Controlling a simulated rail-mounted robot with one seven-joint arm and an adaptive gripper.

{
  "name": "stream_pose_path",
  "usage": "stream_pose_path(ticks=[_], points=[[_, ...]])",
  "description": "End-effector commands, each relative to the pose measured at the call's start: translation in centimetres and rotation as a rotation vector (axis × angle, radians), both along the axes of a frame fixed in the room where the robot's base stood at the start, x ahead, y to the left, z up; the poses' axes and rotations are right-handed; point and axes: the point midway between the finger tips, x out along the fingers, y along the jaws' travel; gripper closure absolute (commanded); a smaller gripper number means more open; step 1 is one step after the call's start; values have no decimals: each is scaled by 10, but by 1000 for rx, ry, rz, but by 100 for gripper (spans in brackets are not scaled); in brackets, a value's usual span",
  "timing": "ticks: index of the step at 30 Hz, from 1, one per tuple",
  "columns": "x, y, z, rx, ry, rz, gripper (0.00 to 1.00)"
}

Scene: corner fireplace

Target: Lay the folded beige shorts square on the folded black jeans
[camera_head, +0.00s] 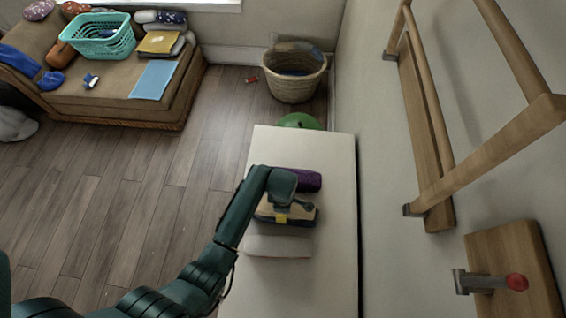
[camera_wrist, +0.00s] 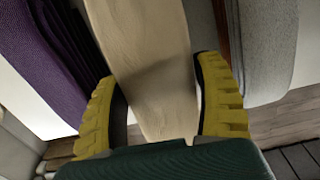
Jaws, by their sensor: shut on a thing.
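The folded beige shorts (camera_wrist: 150,50) run between my gripper's two yellow fingers (camera_wrist: 165,100) in the wrist view, with a finger against each side. In the head view the shorts (camera_head: 266,210) show as a beige patch under my gripper (camera_head: 282,215), over the white table. A dark folded edge, probably the black jeans (camera_head: 297,223), shows just below and beside the beige cloth. My wrist hides much of both. I cannot tell whether the shorts touch the jeans or how square they lie.
A purple folded cloth (camera_head: 308,181) lies just behind, and a pale grey folded cloth (camera_head: 278,246) just in front, on the white table (camera_head: 330,270). The wall with wooden rails (camera_head: 430,130) stands close on the right. A wicker basket (camera_head: 294,88) stands beyond the table.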

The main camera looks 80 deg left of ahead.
Motion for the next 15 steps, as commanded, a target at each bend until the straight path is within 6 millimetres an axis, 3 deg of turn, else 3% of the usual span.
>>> stream_pose_path(ticks=[14, 15], points=[[0, 0, -8, 0, 0, 0, 70], [0, 0, -8, 0, 0, 0, 27]])
